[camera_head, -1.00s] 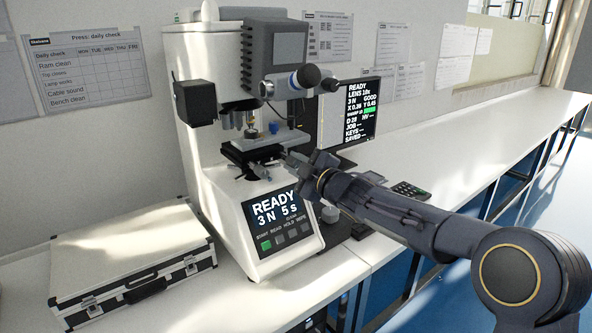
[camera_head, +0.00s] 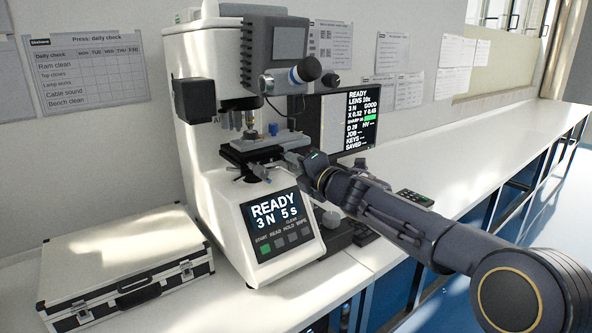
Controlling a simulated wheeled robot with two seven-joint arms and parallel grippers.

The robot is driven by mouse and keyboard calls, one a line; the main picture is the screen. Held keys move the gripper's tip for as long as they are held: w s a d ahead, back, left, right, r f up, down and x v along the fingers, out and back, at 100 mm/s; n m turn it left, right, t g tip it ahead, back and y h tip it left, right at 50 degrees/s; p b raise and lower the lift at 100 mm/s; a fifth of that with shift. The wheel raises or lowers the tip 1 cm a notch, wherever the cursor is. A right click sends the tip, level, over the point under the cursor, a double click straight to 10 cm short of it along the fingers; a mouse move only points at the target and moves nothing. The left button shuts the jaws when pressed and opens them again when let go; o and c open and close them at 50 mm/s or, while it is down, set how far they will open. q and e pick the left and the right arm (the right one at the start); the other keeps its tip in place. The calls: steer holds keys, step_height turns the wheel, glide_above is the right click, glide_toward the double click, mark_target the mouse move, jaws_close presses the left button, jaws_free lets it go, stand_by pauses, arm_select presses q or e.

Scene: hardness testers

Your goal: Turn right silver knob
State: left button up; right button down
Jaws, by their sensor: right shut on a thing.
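The hardness tester (camera_head: 212,150) stands on the white bench, with its small stage (camera_head: 262,147) under the lens turret. My right gripper (camera_head: 296,161) reaches in from the right and is shut at the right side of the stage. What it holds appears to be the right silver knob of the stage, but the fingers and wrist hide it. My left gripper is out of view.
A monitor (camera_head: 361,118) with readouts stands behind my right arm. The front panel (camera_head: 273,214) reads READY, 3 N, 5 s. A white case (camera_head: 115,250) lies at the left. A small keypad (camera_head: 415,198) lies on the bench, which is clear farther right.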

steer(key=n+b, duration=0.1)
steer(key=n, duration=0.3)
steer(key=shift+f+n+b, duration=0.2)
steer(key=shift+n+b, duration=0.1)
steer(key=shift+b, duration=0.1)
steer(key=shift+n+b, duration=0.6)
steer(key=shift+n, duration=1)
steer(key=shift+n, duration=0.3)
steer(key=c, duration=1.2)
jaws_free()
steer(key=shift+c, duration=0.2)
steer(key=shift+r, duration=0.1)
steer(key=b+v, duration=0.1)
steer(key=v, duration=0.7)
steer(key=shift+b, duration=0.4)
